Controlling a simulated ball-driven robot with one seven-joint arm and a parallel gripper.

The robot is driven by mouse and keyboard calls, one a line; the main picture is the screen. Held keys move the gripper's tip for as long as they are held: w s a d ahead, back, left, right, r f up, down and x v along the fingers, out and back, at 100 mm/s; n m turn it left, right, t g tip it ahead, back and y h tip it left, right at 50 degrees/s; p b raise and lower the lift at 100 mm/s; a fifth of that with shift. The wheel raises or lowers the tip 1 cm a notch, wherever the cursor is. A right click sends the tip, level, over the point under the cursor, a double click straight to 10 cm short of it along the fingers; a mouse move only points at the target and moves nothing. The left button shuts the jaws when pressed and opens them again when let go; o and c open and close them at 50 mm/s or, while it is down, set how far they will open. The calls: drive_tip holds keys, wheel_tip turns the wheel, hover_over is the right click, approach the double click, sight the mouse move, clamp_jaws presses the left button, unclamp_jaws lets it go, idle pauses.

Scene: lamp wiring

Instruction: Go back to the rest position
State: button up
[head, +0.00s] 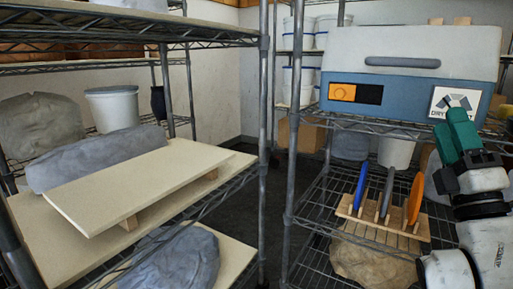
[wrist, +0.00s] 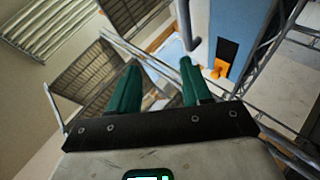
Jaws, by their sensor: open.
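My gripper (head: 461,128) is at the right of the head view, its green fingers pointing up in front of the blue and grey machine (head: 410,75). In the wrist view my gripper (wrist: 160,78) shows two green fingers spread apart with nothing between them. My arm is folded along the right edge of the head view, beside the right-hand shelf.
A wooden rack (head: 395,231) holding several upright coloured discs stands on the right wire shelf, left of my arm. A left shelf carries boards (head: 150,183), a grey wrapped bundle (head: 98,158) and a white bucket (head: 112,108). Dark floor (head: 275,180) shows between the shelves.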

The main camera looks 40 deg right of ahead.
drive_tip(key=w+f+m+g+y, duration=0.1)
drive_tip(key=w+f+m+g, duration=0.3)
drive_tip(key=w+f+m, duration=0.25)
drive_tip(key=w+a+f+m+g+y, duration=0.2)
drive_tip(key=a+f+y, duration=0.15)
drive_tip(key=f, duration=0.55)
drive_tip(key=w+a+f+m+g+y+p, duration=0.1)
drive_tip(key=w+a+f+m+g+y, duration=0.2)
drive_tip(key=f, duration=0.5)
drive_tip(key=w+a+f+g+y, duration=0.1)
drive_tip(key=a+f+y, duration=0.3)
drive_tip(key=f, duration=0.5)
drive_tip(key=s+a+f+m+g+y, duration=0.2)
drive_tip(key=s+a+f+g, duration=0.35)
drive_tip(key=a+f, duration=0.5)
drive_tip(key=s+a+f+m+g+y+p, duration=0.1)
drive_tip(key=s+a+f+g, duration=0.15)
drive_tip(key=s+f, duration=0.35)
drive_tip(key=s+a+f+m+g+y, duration=0.1)
drive_tip(key=s+f+g, duration=0.2)
drive_tip(key=s, duration=0.5)
wheel_tip(320, 180, up, 38)
drive_tip(key=p, duration=3.8)
drive_tip(key=shift+s+d+f+g, duration=0.2)
drive_tip(key=shift+g, duration=0.1)
drive_tip(key=shift+h, duration=0.25)
